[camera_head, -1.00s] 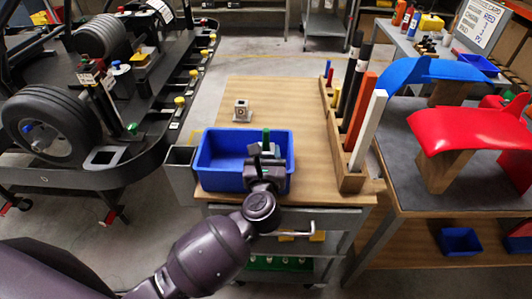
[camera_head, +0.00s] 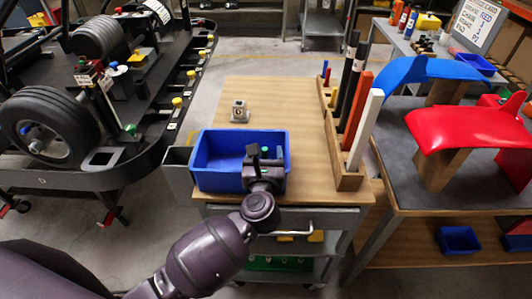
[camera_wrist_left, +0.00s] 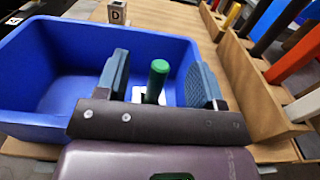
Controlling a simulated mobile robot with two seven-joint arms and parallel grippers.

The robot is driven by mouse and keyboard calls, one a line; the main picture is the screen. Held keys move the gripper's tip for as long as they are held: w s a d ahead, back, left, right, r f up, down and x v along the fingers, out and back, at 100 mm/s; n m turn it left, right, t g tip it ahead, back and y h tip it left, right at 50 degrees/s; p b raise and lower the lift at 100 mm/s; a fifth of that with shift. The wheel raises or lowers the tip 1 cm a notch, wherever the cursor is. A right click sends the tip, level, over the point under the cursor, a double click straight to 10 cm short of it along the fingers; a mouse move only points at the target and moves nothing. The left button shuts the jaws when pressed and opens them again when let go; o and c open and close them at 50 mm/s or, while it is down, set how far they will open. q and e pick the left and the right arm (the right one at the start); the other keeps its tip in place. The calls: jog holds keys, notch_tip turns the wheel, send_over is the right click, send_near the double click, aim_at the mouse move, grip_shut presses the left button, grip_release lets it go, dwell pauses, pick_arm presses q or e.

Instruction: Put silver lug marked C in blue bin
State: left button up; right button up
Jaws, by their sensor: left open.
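The blue bin (camera_head: 222,183) stands at the near edge of the wooden cart top; it also shows in the wrist view (camera_wrist_left: 30,80). My left gripper (camera_head: 266,152) is over the bin's right part. In the wrist view my left gripper (camera_wrist_left: 164,80) has its fingers spread apart. A green-topped peg with a pale base (camera_wrist_left: 157,80) is between and beyond the fingers, inside the bin. Its marking is hidden, so I cannot read a C. A small silver block (camera_head: 239,112) stands on the cart behind the bin; the wrist view shows a D on it (camera_wrist_left: 117,12).
A wooden rack (camera_head: 346,180) with upright coloured bars runs along the cart's right side. A grey side bin (camera_head: 180,174) hangs at the left. A table with red and blue panels (camera_head: 455,125) is at right. The cart top behind the bin is mostly clear.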

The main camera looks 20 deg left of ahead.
pick_arm(q)
jog(key=shift+a+v, duration=0.3)
jog(key=shift+v, duration=5.65)
jog(key=s+a+f+n+g+h, duration=0.1)
jog(key=s+a+f+n, duration=0.3)
jog(key=n, duration=0.6)
jog(key=s+a+f+n+g+h, duration=0.2)
jog(key=s+a+f+n+g, duration=0.1)
jog(key=f+n, duration=0.6)
jog(key=s+a+f+n+g+h, duration=0.1)
jog(key=s+a+f+n, duration=0.4)
jog(key=n, duration=0.7)
jog(key=shift+s+a+f+n+g+h+b, duration=0.2)
jog(key=shift+a+f+n+g+h+b, duration=0.4)
jog(key=shift+a, duration=0.65)
pick_arm(e)
jog(key=shift+a+f, duration=0.1)
jog(key=shift+f, duration=0.25)
pick_arm(q)
jog(key=shift+f, duration=0.15)
pick_arm(e)
jog(key=shift+s, duration=0.15)
